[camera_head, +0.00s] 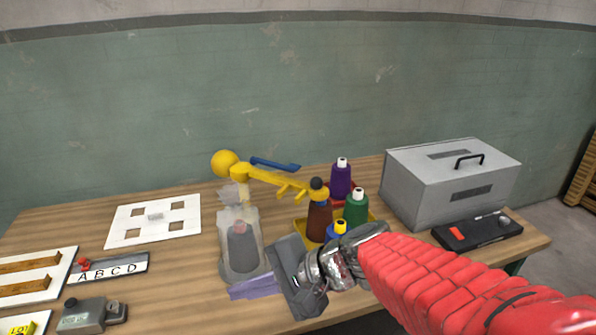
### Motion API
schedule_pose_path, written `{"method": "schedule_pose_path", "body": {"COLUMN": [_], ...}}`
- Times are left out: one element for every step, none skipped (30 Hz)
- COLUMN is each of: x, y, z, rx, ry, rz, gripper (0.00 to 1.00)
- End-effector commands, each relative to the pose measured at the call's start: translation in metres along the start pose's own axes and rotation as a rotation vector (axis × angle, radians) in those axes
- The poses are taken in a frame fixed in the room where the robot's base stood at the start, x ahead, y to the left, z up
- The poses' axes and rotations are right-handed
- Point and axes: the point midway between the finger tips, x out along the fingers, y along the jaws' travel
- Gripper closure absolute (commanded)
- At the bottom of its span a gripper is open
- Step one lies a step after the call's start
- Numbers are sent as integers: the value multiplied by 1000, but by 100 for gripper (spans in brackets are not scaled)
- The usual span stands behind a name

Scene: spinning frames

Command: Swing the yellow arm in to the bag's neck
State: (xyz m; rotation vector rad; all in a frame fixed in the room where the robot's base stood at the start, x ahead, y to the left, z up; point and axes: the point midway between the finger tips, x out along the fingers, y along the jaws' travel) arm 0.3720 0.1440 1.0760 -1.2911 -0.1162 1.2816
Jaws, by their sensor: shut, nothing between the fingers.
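My gripper (285,268) is shut and empty, to the right of the bag's lower part. The gripper and my red arm hide part of the table and the bottles' bases.
Brown (319,222), purple (341,181), green (356,208) and blue bottles stand behind my gripper, by a yellow tray. A blue bar (275,164) is behind the yellow arm. A grey metal box (440,190) is at right. A white board (153,222) lies left.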

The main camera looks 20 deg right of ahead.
Motion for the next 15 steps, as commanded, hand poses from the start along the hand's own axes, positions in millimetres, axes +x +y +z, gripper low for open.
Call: {"method": "schedule_pose_path", "body": {"x": [-4,-6,-9,-12,-15,-19,-22,-26,-32,-36,-40,-46,-51,-56,-64], "y": [8,13,20,26,31,37,42,46,51,55,59,63,66,69,72], "z": [5,6,8,8,9,9,9,8,7,6,4,2,0,-2,-5], "rx": [-67,-105,-156,-194,-233,-285,-323,-361,-412,-450,-488,-538,-576,-613,-663], "ry": [13,22,34,44,54,68,78,90,107,120,133,151,166,180,201], "rz": [44,73,109,138,165,202,229,256,292,319,346,381,408,434,469], "gripper": [100,100,100,100,100,100,100,100,100,100,100,100,100,100,100]}}
